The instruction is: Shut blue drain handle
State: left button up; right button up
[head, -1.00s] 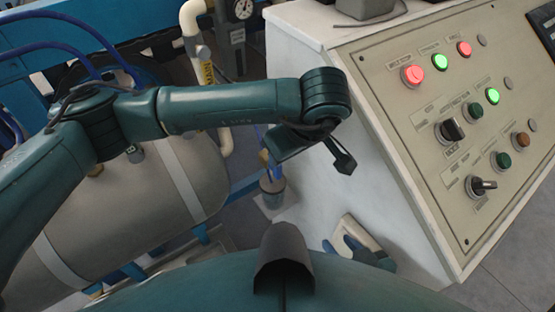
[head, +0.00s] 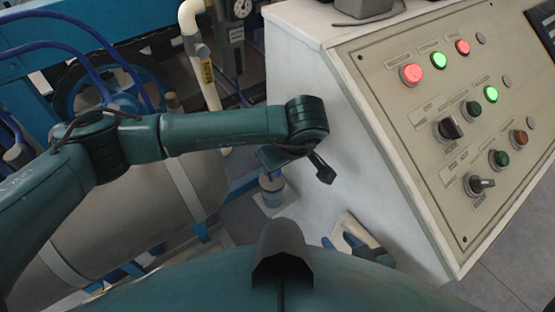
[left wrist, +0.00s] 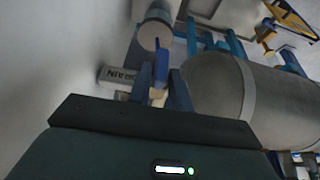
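The blue drain handle (left wrist: 161,66) shows in the left wrist view, beside a pale label reading DRAIN (left wrist: 118,76). My left gripper (left wrist: 159,82) has its two blue fingers apart, one on each side of the handle, with a brass-coloured part low between them. I cannot tell whether either finger touches the handle.
A grey tank (head: 120,215) lies under my left arm and also shows in the left wrist view (left wrist: 222,88). A small cup-like container (head: 271,190) stands on the floor. The white cabinet (head: 315,110) carries a sloped control panel (head: 400,120) with lit buttons and knobs.

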pick_arm(q)
grip_shut()
jog(key=shift+w+d+f+b, duration=0.1)
jog(key=shift+b, duration=0.3)
jog(key=shift+g+y, duration=0.5)
jog(key=shift+o, duration=2)
grip_release()
jog(key=v, duration=0.8)
jog(key=shift+b, duration=0.4)
